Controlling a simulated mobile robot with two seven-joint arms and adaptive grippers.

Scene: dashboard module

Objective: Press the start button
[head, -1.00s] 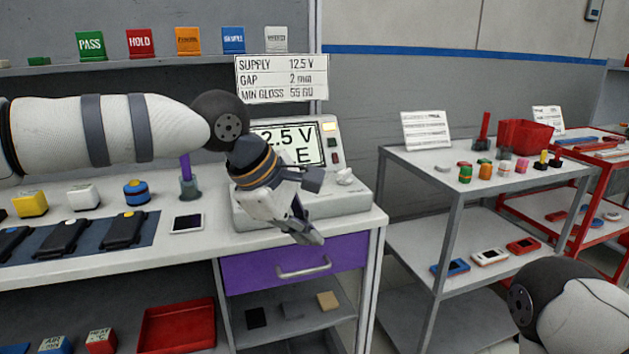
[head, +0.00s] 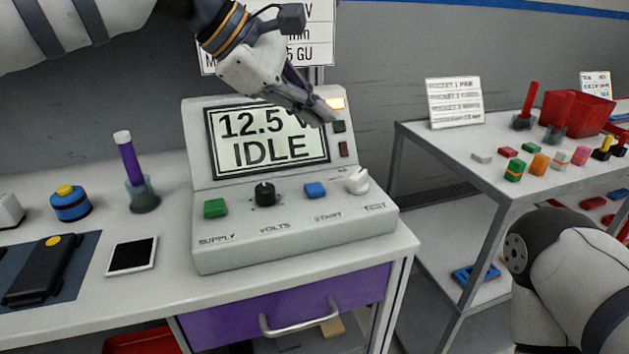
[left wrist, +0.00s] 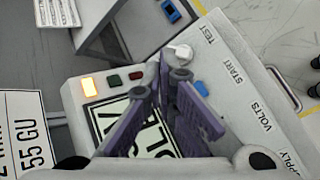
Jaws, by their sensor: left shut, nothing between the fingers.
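The test unit (head: 206,258) stands on the bench, its screen (head: 228,150) reading 12.5 V and IDLE. The blue start button (head: 315,190) is on its front panel above the label START, between the black volts knob (head: 264,194) and the white test knob (head: 357,181). In the left wrist view the start button (left wrist: 201,88) shows just right of the fingers. My left gripper (head: 326,112) is shut and empty, in front of the screen's upper right, above and apart from the button. It also shows in the left wrist view (left wrist: 168,85). My right gripper is out of view.
A green supply button (head: 215,208) is at the panel's left. An amber lamp (head: 335,103) is lit. Left on the bench are a tablet (head: 132,257), a purple-handled tool (head: 130,160) and a black device (head: 40,270). A grey cart (head: 440,150) stands to the right.

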